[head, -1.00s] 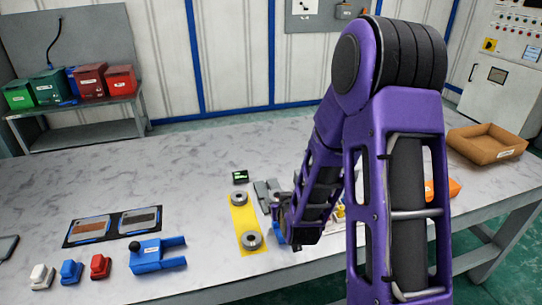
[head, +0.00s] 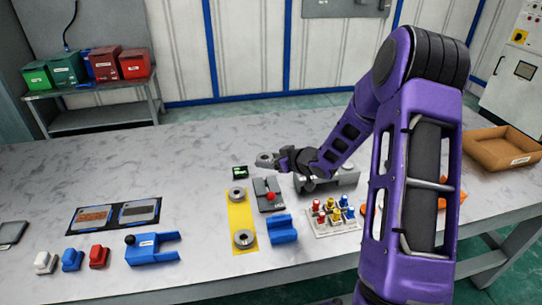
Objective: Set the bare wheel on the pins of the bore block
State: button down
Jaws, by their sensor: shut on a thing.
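My gripper (head: 276,159) is shut on a grey round piece, seemingly the bare wheel (head: 265,159), and holds it above the table, near a small black display. A long grey block (head: 346,181), perhaps the bore block, stands under and behind my forearm, which hides part of its top. I cannot make out pins on it. A grey plate with a red knob (head: 262,197) lies in front of the gripper. Two other grey wheels lie on a yellow strip, one at the back (head: 238,201) and one at the front (head: 243,245).
A blue cradle (head: 281,230) and a white rack of small coloured parts (head: 330,232) stand at the front. A blue fork-shaped fixture (head: 150,250) and several coloured blocks lie left. A brown tray (head: 500,148) is far right. The table's back left is clear.

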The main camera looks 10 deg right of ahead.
aim_at(267, 182)
jog(key=shift+w+d, duration=0.1)
jog(key=shift+d, duration=0.1)
notch_tip(267, 182, down, 7)
jog(key=b, duration=0.5)
jog(key=shift+r, duration=0.2)
jog(key=shift+f, duration=0.15)
jog(key=shift+f+b, duration=0.8)
jog(key=shift+f, duration=0.6)
dwell(2.2)
grip_release()
jog(key=shift+r, duration=0.15)
jog(key=shift+r+p, duration=3.2)
jog(key=shift+r, duration=0.25)
